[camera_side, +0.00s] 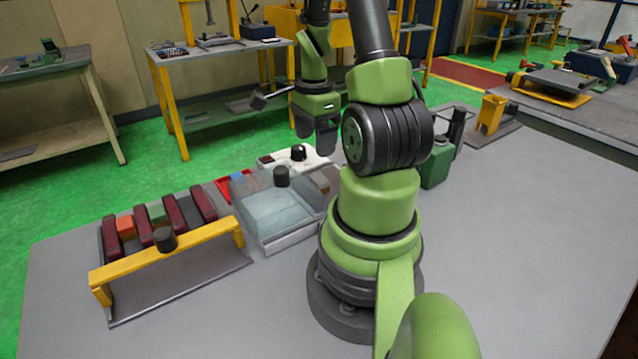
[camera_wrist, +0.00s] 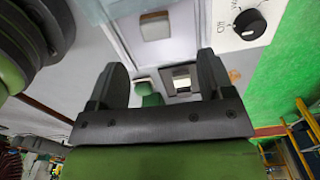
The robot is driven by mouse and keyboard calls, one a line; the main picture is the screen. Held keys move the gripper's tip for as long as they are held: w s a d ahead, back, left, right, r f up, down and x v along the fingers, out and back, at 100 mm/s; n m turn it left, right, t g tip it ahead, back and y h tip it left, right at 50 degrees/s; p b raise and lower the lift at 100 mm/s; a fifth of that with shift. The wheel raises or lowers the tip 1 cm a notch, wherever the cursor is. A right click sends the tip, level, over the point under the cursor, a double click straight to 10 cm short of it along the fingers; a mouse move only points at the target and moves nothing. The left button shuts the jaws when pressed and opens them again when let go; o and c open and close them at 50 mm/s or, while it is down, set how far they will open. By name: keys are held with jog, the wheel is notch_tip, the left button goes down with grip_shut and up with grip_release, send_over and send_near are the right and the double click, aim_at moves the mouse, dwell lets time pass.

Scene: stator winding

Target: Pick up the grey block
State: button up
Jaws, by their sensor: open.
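I cannot pick out the grey block for certain in either view. A pale block-like shape (camera_wrist: 155,27) shows at the top of the wrist view, in a recess of a light grey unit, and may be it. In the side view a clear-covered box (camera_side: 285,210) stands on the bench left of my base; its contents are blurred by the cover. My gripper (camera_side: 316,132) is raised above the bench behind this box, pointing down. In the wrist view its two dark fingers (camera_wrist: 161,75) are spread apart with nothing held between them.
A yellow-barred rack (camera_side: 170,258) with several dark red blocks stands at the left. A white unit with a black knob (camera_wrist: 249,24) lies beyond the right finger. A green container (camera_side: 438,163) and yellow fixture (camera_side: 491,114) stand right of my arm. The bench's right front (camera_side: 540,240) is clear.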

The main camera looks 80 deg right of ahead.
aim_at(319, 178)
notch_tip(319, 178, down, 5)
jog(key=shift+s+r, duration=0.1)
jog(key=shift+r, duration=0.05)
jog(key=shift+s+a+f, duration=0.1)
jog(key=shift+s+f, duration=0.1)
jog(key=shift+f, duration=1.1)
jog(key=shift+s+a+f, duration=0.1)
jog(key=shift+s+f, duration=0.05)
jog(key=shift+f, duration=1.1)
jog(key=shift+d, duration=0.1)
jog(key=shift+c, duration=0.4)
jog(key=c, duration=0.9)
